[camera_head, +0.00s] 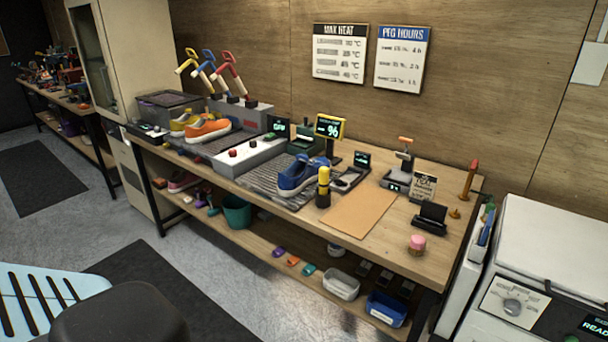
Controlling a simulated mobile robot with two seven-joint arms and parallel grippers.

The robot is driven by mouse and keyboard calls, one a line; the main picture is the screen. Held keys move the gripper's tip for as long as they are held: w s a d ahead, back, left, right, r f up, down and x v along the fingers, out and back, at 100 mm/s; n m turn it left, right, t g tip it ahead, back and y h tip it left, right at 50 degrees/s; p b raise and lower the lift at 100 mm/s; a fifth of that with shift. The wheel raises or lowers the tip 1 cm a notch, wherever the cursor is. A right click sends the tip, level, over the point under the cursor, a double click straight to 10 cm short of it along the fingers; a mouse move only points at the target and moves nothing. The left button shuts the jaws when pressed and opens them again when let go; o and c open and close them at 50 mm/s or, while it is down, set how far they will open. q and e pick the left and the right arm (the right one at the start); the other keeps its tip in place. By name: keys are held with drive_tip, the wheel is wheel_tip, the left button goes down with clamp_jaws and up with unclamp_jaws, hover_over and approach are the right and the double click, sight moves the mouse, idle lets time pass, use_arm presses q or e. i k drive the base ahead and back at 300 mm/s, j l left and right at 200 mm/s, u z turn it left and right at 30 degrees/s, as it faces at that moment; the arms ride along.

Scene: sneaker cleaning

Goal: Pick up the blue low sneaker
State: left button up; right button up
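The blue low sneaker (298,178) sits on a dark ribbed mat or rack (262,180) on the wooden workbench, near the middle of the view. An orange sneaker (207,130) and a yellow one (184,121) sit further left on the bench. Neither of my grippers is in view.
The workbench (420,258) carries a tan mat (358,209), a small green-lit display (329,127) behind the sneaker and a grey box with buttons (248,154). A white machine (550,240) stands at right. Open floor (215,268) lies in front.

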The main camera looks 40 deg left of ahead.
sight(303, 172)
drive_tip(key=i+j+u, duration=0.35)
drive_tip(key=i+j, duration=0.2)
drive_tip(key=i+j+u, duration=0.3)
drive_tip(key=i+j, duration=0.3)
